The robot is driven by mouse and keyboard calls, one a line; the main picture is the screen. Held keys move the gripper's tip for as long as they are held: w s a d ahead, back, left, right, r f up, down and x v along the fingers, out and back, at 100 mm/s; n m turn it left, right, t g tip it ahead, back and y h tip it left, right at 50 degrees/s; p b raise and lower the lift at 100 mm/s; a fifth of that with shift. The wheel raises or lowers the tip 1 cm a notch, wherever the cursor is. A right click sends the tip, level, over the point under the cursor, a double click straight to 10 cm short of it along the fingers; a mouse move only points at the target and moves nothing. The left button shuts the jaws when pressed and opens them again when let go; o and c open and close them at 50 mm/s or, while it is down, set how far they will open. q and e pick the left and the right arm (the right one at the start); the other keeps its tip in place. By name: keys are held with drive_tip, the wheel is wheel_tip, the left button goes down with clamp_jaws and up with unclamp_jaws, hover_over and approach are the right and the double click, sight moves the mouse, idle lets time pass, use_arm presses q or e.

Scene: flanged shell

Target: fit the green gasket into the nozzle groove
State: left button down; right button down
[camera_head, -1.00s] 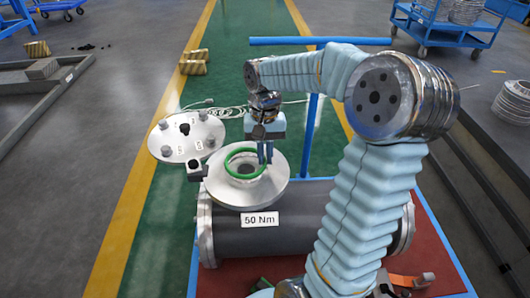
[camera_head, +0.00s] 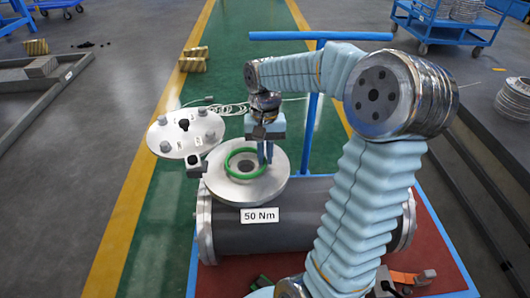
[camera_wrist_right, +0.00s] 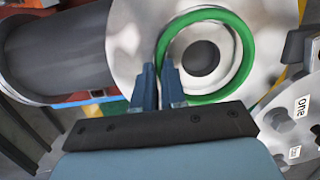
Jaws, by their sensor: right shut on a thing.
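The green gasket (camera_head: 232,152) is a ring at the nozzle's round flange (camera_head: 215,187), around the dark central bore. In the right wrist view the gasket (camera_wrist_right: 247,58) circles the bore on the pale flange face (camera_wrist_right: 135,40). My right gripper (camera_head: 265,158) points down at the flange's right side. In the right wrist view the gripper (camera_wrist_right: 160,85) is shut on the gasket's near edge between its two blue fingers. I cannot tell whether the ring sits fully in the groove. My left gripper is not in view.
The dark grey shell (camera_head: 290,235) with a "50 Nm" label lies on a red-topped cart (camera_head: 435,255). A round cover plate (camera_head: 165,138) with several bolts stands at the flange's left. A blue rail (camera_head: 310,140) rises behind the flange.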

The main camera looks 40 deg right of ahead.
drive_tip(key=shift+f, duration=0.35)
drive_tip(key=c, duration=1.1)
unclamp_jaws()
wheel_tip(320, 180, up, 14)
drive_tip(key=w+d+p, duration=0.1)
drive_tip(key=shift+w+d+f+p, duration=0.15)
drive_tip(key=shift+w+d+p, duration=0.05)
drive_tip(key=shift+w+p, duration=0.1)
